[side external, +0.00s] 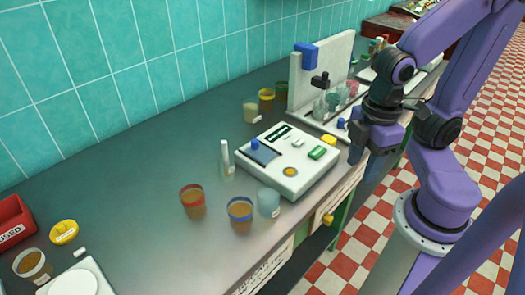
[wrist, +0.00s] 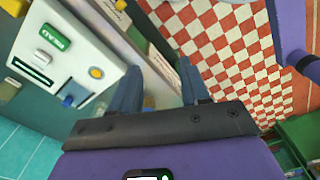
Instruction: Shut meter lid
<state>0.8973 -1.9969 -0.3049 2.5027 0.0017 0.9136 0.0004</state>
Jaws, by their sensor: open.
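The meter is a white box on the grey bench in the side view (side external: 300,180), with a green button, a yellow button and a dark display. A dark blue-grey panel with a blue knob (side external: 255,144) lies at its far left corner; I take this to be the lid, but cannot tell how far open it is. The wrist view shows the meter at left (wrist: 85,35) and the blue knob (wrist: 68,101). My gripper (side external: 356,150) is off the meter's right side, near the bench's front edge. In the wrist view its fingers (wrist: 160,90) are apart and empty.
Brown-filled cups (side external: 192,203) and a pale blue cup (side external: 268,203) stand close in front of the meter, with a small white bottle (side external: 226,160) to its left. A white stand with glassware (side external: 322,75) is behind.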

